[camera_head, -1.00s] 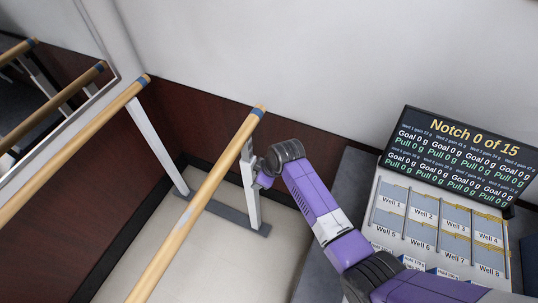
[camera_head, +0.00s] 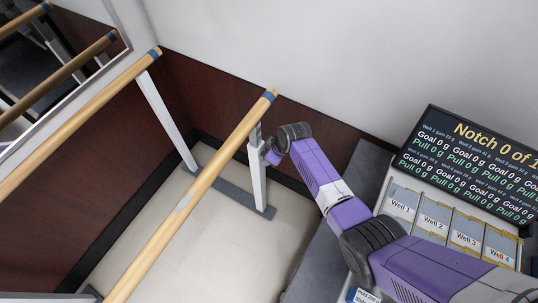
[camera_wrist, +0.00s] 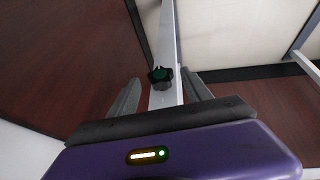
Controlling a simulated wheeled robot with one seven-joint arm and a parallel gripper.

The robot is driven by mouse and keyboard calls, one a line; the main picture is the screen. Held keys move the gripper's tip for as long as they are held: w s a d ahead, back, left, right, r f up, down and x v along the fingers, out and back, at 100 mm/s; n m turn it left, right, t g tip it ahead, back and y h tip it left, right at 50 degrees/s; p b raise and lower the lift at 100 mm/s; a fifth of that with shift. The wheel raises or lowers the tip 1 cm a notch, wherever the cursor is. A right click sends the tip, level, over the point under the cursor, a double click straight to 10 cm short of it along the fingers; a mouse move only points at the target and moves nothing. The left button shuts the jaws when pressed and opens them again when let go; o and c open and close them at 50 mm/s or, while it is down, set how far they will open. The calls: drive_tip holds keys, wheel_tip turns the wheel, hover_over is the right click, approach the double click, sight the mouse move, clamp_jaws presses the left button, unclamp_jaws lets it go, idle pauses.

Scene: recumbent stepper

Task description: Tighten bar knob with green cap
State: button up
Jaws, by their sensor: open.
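The bar knob (camera_wrist: 160,75), black with a green cap, sits on the white upright post (camera_wrist: 167,35) in the wrist view. My gripper (camera_wrist: 160,92) is open. Its two grey fingers stand on either side of the post, with the knob between them near the fingertips. I see no contact between fingers and knob. In the head view my purple arm reaches to the post (camera_head: 258,178) under the near wooden bar (camera_head: 200,190). The knob is hidden there by my wrist.
A second wooden bar (camera_head: 80,120) runs parallel at the left, beside a mirror. A dark red wall panel (camera_head: 215,105) stands behind the posts. A scoreboard (camera_head: 470,160) and labelled wells (camera_head: 432,222) stand at the right. Pale floor (camera_head: 225,245) between the bars is clear.

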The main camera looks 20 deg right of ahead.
drive_tip(key=shift+b+x, duration=0.3)
drive_tip(key=shift+x, duration=0.55)
clamp_jaws()
drive_tip(key=shift+b, duration=0.4)
drive_tip(key=g+y+b, duration=0.1)
drive_tip(key=y+b, duration=0.1)
drive_tip(key=b, duration=0.3)
drive_tip(key=m+g+y+b, duration=0.1)
drive_tip(key=g+y+b, duration=0.1)
drive_tip(key=b, duration=0.3)
drive_tip(key=d+m+g+y+b, duration=0.1)
drive_tip(key=g+y+b, duration=0.1)
drive_tip(key=b, duration=0.4)
drive_tip(key=shift+w+f+y, duration=0.3)
drive_tip(key=shift+y, duration=0.3)
drive_tip(key=shift+r+b, duration=0.1)
drive_tip(key=shift+b, duration=0.25)
